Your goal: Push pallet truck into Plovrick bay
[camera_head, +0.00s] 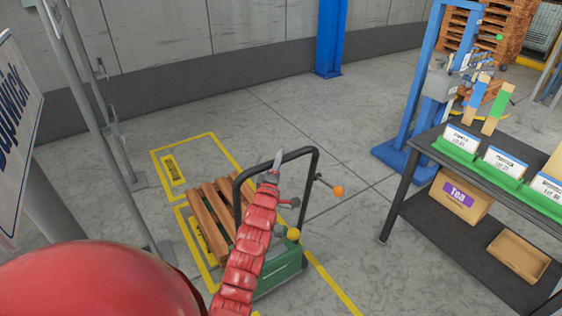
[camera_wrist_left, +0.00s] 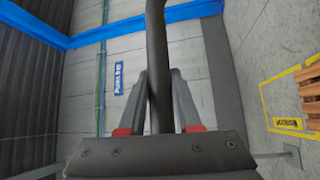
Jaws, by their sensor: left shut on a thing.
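The pallet truck has a green body (camera_head: 280,268) and a black hoop handle (camera_head: 312,165), with a slatted wooden pallet (camera_head: 212,222) at its front. My left gripper (camera_head: 272,172) is shut on the handle's bar; in the left wrist view its fingers (camera_wrist_left: 158,120) close around the dark bar (camera_wrist_left: 157,65). Yellow floor outlines mark a far bay (camera_head: 193,142) with a yellow label plate (camera_head: 172,168) and a nearer bay (camera_head: 188,238). The pallet lies over part of the nearer bay. The bay labels are too small to read. My right gripper is out of view.
A sign board (camera_head: 14,130) on posts stands at the left, its name partly cut off. A dark bench (camera_head: 425,152) with bins and boxes stands at the right, beside a blue frame (camera_head: 408,110). Floor toward the back wall is clear.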

